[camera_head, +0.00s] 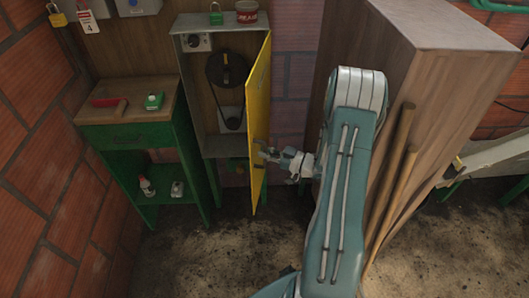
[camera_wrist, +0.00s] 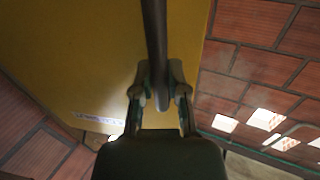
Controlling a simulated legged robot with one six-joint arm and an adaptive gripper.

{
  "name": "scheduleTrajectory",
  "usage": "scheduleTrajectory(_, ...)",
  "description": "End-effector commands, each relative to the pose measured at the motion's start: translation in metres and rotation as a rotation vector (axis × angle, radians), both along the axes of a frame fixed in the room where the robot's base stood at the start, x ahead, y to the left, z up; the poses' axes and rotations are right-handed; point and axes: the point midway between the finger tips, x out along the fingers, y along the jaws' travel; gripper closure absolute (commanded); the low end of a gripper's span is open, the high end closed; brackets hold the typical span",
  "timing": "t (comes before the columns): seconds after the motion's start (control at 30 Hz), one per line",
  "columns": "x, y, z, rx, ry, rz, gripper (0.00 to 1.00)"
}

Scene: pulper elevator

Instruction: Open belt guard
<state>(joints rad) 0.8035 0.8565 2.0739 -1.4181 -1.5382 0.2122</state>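The yellow belt guard (camera_head: 258,125) is a hinged door on the right side of a grey cabinet (camera_head: 200,105). It stands swung well out, nearly edge-on in the head view, and the cabinet front is open. Inside, a dark pulley with a belt (camera_head: 228,72) is in sight. My gripper (camera_head: 267,152) is at the guard's outer face, near its free edge. In the wrist view the guard (camera_wrist: 100,50) fills the left, and its dark bar handle (camera_wrist: 155,35) runs between my fingers (camera_wrist: 160,80). The fingers look closed on the handle from both sides.
A green workbench (camera_head: 125,135) stands left of the cabinet. A tall wooden box (camera_head: 400,110) with wooden poles (camera_head: 390,180) leaning on it is close to my arm on the right. The floor (camera_head: 220,260) in front of the cabinet is clear.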

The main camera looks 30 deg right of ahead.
Motion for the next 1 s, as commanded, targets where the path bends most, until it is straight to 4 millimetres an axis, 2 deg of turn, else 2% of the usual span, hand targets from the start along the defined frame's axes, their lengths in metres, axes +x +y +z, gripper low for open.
scheduleTrajectory(0.03, 0.002, -0.002, 0.001, -0.003, -0.004, -0.006, 0.64)
scheduleTrajectory(0.07, 0.001, -0.002, 0.001, -0.003, -0.004, -0.006, 0.5)
scheduleTrajectory(0.1, 0.001, -0.002, 0.001, -0.002, -0.004, -0.005, 0.46)
scheduleTrajectory(0.4, 0.001, -0.001, 0.001, -0.002, -0.001, -0.003, 0.46)
scheduleTrajectory(0.53, 0.001, -0.001, 0.007, -0.002, -0.003, -0.002, 0.46)
scheduleTrajectory(1.0, 0.002, -0.003, 0.085, -0.004, -0.004, -0.003, 0.46)
